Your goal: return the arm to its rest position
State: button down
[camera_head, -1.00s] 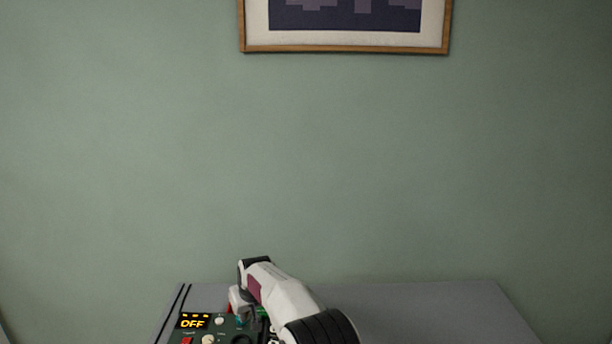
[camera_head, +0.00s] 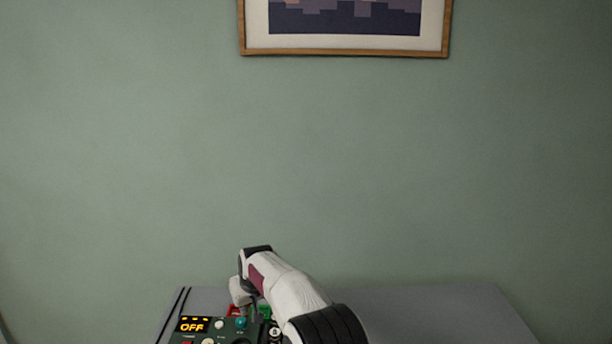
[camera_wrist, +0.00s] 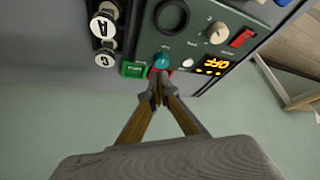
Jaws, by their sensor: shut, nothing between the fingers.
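My gripper (camera_wrist: 158,92) is in the wrist view, its two fingers meeting at the tips with nothing between them. The tips are in front of the edge of a dark green control panel (camera_wrist: 200,30), close to a teal knob (camera_wrist: 162,60) and a red part partly hidden behind them. Whether they touch the panel I cannot tell.
The panel's display (camera_head: 192,325) reads OFF. The grey table (camera_head: 430,310) is clear at right. A framed picture (camera_head: 345,51) hangs on the green wall.

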jog(key=s+d+r+m, duration=0.1)
jog(key=s+d+r, duration=0.2)
jog(key=d+r, duration=0.4)
jog(key=s+d+r+m, duration=0.1)
jog(key=s+d+r, duration=0.25)
jog(key=r, duration=0.55)
jog(key=s+d+r+h, duration=0.1)
jog(key=s+d+r, duration=0.8)
jog(key=s+d, duration=0.25)
jog(key=s+d+r+m, duration=0.1)
jog(key=s+d, duration=0.1)
jog(key=s, duration=0.3)
jog(key=s+d+r+h, duration=0.1)
jog(key=s+d, duration=0.1)
jog(key=s, duration=0.4)
jog(key=s+d+r+m, duration=0.1)
jog(key=s+d, duration=0.2)
jog(key=s, duration=0.2)
jog(key=s+d+f+m, duration=0.1)
jog(key=s+d+f, duration=0.1)
jog(key=s, duration=0.7)
jog(key=s+d+f+m, duration=0.1)
jog(key=s+d+f, duration=0.2)
jog(key=s, duration=0.6)
jog(key=shift+s+f+t+h, duration=0.2)
jog(key=shift+f+t+h, duration=0.15)
jog(key=shift+f, duration=0.55)
